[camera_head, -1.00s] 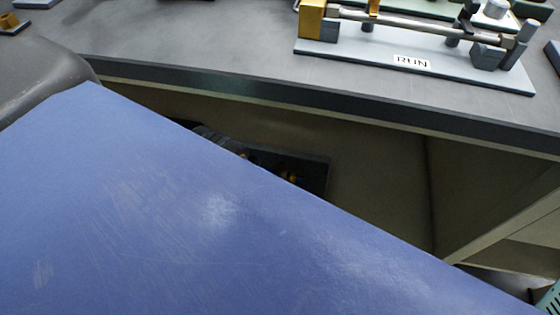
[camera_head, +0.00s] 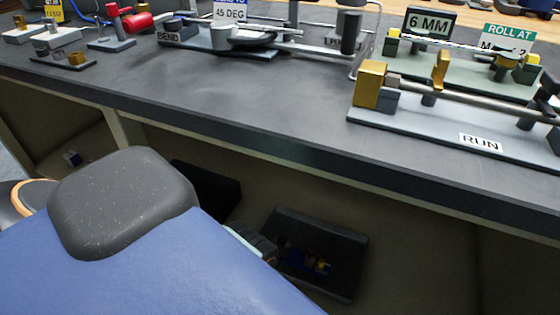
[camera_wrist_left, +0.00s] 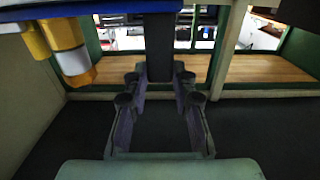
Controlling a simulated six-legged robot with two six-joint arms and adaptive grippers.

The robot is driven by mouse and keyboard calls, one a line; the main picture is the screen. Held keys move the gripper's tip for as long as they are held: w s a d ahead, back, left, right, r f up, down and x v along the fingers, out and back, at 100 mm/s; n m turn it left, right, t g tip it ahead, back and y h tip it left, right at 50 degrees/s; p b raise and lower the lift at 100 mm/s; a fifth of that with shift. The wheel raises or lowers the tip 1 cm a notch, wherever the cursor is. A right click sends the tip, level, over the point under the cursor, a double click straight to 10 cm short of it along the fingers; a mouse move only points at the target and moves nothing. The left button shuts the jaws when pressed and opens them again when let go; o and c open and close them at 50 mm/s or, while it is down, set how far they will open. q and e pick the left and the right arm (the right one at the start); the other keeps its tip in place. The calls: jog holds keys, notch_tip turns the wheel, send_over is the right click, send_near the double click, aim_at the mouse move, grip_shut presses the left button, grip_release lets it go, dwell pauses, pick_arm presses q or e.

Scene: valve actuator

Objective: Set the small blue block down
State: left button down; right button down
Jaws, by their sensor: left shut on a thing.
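My left gripper (camera_head: 278,249) reaches in under the bench, low in the head view, partly hidden by my blue arm link. A small blue piece (camera_head: 295,259) shows at its tips, in shade over a dark tray; it seems to be the small blue block. I cannot tell whether it touches the tray. In the left wrist view, the two fingers (camera_wrist_left: 160,90) stand on either side of a dark upright piece (camera_wrist_left: 160,45), too dark to show its colour. My right gripper is in neither view.
The dark tray (camera_head: 345,262) lies below the bench (camera_head: 250,95), with small yellow bits at the blue piece. Another dark tray (camera_head: 208,185) is to its left. The bench's front edge runs above. A RUN fixture (camera_head: 440,120) stands on top at right.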

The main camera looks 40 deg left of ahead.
pick_arm(q)
jog(key=shift+f+b, duration=1.5)
jog(key=shift+f, duration=0.4)
jog(key=shift+r, duration=0.1)
jog(key=c, duration=1.1)
grip_release()
jog(key=p+v, duration=0.2)
jog(key=v, duration=1)
jog(key=shift+p, duration=0.3)
